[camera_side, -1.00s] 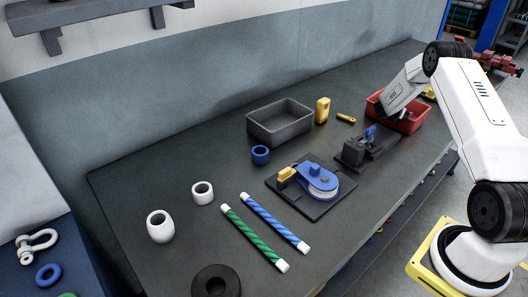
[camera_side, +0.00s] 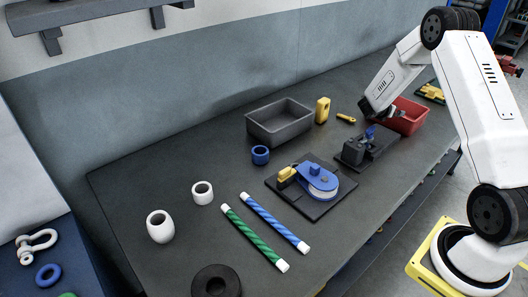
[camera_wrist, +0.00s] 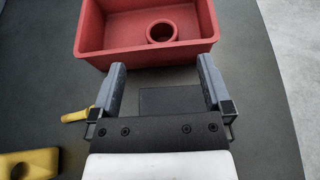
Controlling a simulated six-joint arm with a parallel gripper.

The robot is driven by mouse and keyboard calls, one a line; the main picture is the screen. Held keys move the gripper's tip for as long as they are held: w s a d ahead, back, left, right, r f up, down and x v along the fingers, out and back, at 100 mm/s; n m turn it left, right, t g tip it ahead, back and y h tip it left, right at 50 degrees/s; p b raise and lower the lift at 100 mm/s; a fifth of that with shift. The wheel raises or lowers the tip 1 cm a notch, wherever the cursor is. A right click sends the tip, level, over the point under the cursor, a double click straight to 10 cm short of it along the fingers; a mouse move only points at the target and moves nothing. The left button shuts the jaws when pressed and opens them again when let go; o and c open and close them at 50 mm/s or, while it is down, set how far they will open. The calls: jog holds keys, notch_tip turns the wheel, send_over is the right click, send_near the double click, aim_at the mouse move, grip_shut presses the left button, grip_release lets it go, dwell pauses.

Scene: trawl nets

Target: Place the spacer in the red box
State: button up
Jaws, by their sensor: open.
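The red box (camera_side: 411,118) stands on the bench at the right in the side view, partly hidden by my arm. It also fills the top of the wrist view (camera_wrist: 92,32). A red ring-shaped piece (camera_wrist: 162,32), which looks like a spacer, sits inside the box on its floor, apart from the jaws. It cannot be seen in the side view. My gripper (camera_wrist: 161,75) is open and empty, its two fingers apart at the near side of the box. In the side view, my gripper (camera_side: 372,112) is just left of the box, its fingertips mostly hidden.
A black fixture with a blue part (camera_side: 367,147) stands close to the gripper. A grey bin (camera_side: 280,124), a yellow block (camera_side: 322,110) and a blue ring (camera_side: 260,155) lie further left. White rings and two striped rods lie at the near left.

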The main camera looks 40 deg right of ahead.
jog(key=shift+a+r, duration=0.15)
jog(key=shift+a, duration=0.2)
dwell(0.4)
jog(key=shift+a+m, duration=0.3)
jog(key=shift+a, duration=0.35)
jog(key=s+a+r+m+y, duration=0.1)
jog(key=s+a+m+y, duration=0.2)
jog(key=a, duration=1)
jog(key=s+a+r+m+t+y, duration=0.1)
jog(key=s+a+m+y, duration=0.3)
jog(key=a, duration=1)
jog(key=s+a+r+m+t+y, duration=0.1)
jog(key=s+a+m+y, duration=0.2)
jog(key=a+m+y, duration=0.3)
jog(key=a+m, duration=0.4)
jog(key=a, duration=0.3)
jog(key=shift+s+a+r, duration=0.25)
jog(key=shift+s, duration=0.05)
